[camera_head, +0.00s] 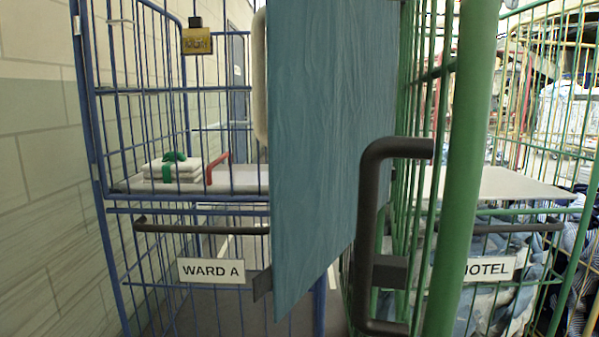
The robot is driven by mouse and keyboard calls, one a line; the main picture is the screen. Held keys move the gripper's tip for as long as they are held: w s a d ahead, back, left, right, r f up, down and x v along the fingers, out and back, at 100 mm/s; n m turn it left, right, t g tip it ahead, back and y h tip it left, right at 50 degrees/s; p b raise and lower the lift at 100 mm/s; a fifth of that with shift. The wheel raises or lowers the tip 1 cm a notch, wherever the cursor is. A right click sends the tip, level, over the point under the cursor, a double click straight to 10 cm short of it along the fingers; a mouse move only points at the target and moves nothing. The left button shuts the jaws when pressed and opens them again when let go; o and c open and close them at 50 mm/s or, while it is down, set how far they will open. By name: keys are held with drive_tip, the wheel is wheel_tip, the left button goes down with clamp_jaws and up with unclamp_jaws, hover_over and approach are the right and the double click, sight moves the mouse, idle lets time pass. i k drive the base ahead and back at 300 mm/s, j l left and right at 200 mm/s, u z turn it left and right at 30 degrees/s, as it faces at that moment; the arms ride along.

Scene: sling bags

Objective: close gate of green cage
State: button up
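A dark bracket-shaped handle (368,215) is close to this post. The post hides part of the label and the cage front. I cannot see the gate's hinge or latch. My gripper is not in view.
A blue cage (106,150) labelled "WARD A" (211,271) stands at the left by a block wall, with a brass padlock (196,41) and folded white cloths (172,168). A teal wood-grained panel (325,120) blocks the middle. Patterned fabric (500,310) fills the green cage's lower part.

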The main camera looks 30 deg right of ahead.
sight(473, 66)
drive_tip(key=i+j+z, duration=0.1)
drive_tip(key=z, duration=0.35)
drive_tip(key=i+j+z, duration=0.1)
drive_tip(key=z, duration=0.4)
drive_tip(key=j+z, duration=0.3)
drive_tip(key=z, duration=0.15)
drive_tip(key=i+j+z, duration=0.15)
drive_tip(key=j+z, duration=0.2)
drive_tip(key=i+j+z, duration=0.1)
drive_tip(key=j+z, duration=0.25)
drive_tip(key=k+u, duration=0.45)
drive_tip(key=k+j+u, duration=0.2)
drive_tip(key=u, duration=0.2)
